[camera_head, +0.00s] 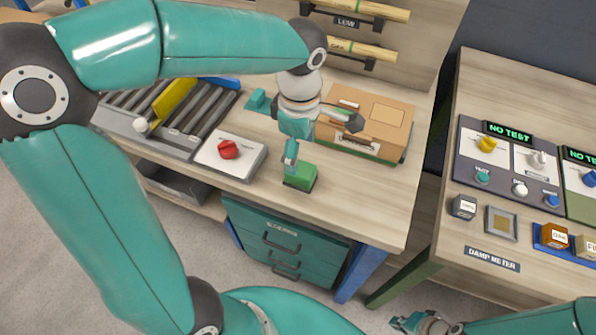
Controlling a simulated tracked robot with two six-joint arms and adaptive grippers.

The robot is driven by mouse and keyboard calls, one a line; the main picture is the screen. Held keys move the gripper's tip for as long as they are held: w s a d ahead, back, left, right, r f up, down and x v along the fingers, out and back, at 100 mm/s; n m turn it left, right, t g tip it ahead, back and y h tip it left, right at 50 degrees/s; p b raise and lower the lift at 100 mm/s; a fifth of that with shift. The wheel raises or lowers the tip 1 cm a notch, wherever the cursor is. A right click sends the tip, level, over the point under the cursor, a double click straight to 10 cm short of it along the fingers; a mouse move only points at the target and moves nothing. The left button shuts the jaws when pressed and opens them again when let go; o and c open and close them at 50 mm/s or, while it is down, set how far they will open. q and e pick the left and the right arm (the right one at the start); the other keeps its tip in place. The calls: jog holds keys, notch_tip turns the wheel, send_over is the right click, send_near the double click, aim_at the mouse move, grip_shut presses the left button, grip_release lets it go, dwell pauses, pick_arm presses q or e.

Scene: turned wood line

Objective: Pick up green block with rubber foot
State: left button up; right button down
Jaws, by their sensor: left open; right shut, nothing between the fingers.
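The green block (304,176) stands on the wooden bench near its front edge, right of the red knob. Its rubber foot cannot be made out. My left gripper (322,146) is open just above and behind the block. One finger reaches down to the block's upper left side and covers part of it; whether it touches cannot be told. The other finger points right, over the cardboard-coloured box. My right gripper (408,323) is shut and empty at the bottom of the view, away from the bench.
A box (375,108) stands behind the block. A panel with a red knob (228,149) and a roller rack (135,110) lie to the left. Teal drawers (285,240) are below. A second bench holds a meter panel (512,160) and small blocks. Bench surface right of the block is clear.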

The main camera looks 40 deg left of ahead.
aim_at(300, 168)
pick_arm(q)
jog(key=shift+s+d+f, duration=0.1)
jog(key=shift+d+f, duration=0.05)
jog(key=shift+f, duration=3.6)
jog(key=c, duration=1.3)
jog(key=shift+r, duration=0.1)
notch_tip(300, 168, up, 20)
jog(key=p, duration=0.1)
jog(key=shift+p, duration=0.3)
